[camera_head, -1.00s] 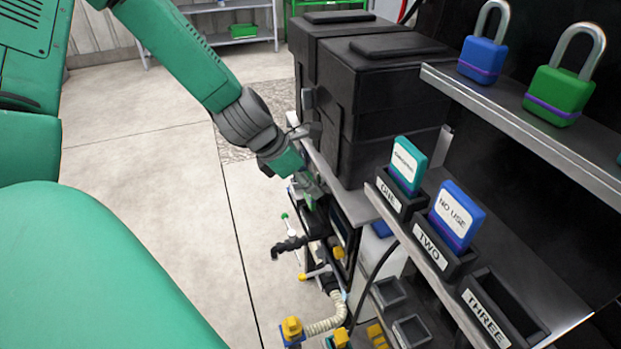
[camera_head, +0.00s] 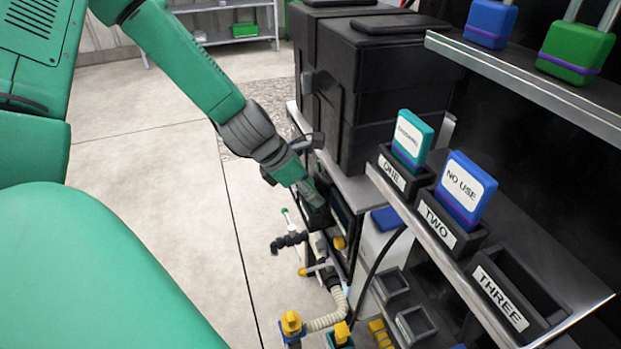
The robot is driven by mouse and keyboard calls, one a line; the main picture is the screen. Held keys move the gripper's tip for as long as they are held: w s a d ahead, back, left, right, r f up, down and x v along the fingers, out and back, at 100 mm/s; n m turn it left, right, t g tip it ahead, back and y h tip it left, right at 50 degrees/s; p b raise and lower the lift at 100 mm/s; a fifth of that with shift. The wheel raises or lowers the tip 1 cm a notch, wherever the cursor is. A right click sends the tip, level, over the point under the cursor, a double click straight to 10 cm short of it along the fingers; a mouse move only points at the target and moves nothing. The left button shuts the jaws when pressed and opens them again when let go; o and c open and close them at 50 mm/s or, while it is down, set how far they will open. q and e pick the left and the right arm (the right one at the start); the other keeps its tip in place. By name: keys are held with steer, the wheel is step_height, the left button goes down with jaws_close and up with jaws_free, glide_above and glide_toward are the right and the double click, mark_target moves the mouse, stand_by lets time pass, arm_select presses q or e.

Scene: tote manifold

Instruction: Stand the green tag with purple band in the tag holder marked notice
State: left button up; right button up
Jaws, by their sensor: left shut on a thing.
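A teal-green tag (camera_head: 412,137) with a white label and a purple band low down stands in the black holder marked ONE (camera_head: 393,172). Its label is too small to read. A blue tag marked NO USE (camera_head: 464,187), also with a purple band, stands in the holder marked TWO (camera_head: 438,224). The holder marked THREE (camera_head: 500,300) is empty. I see no holder marked notice. My left gripper (camera_head: 313,194) is low beside the bench front, left of the holders and apart from them. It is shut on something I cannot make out. My right gripper is not in view.
Black boxes (camera_head: 385,90) stand on the bench behind the holders. A blue padlock (camera_head: 490,24) and a green padlock with a purple band (camera_head: 575,52) are on the upper shelf (camera_head: 530,85). Hoses and yellow-handled valves (camera_head: 291,322) are below my gripper. Open floor lies left.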

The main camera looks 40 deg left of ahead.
arm_select(q)
steer(key=shift+d, duration=0.1)
steer(key=o, duration=1.1)
steer(key=shift+a+r, duration=0.1)
steer(key=shift+a, duration=0.1)
steer(key=shift+v, duration=5.85)
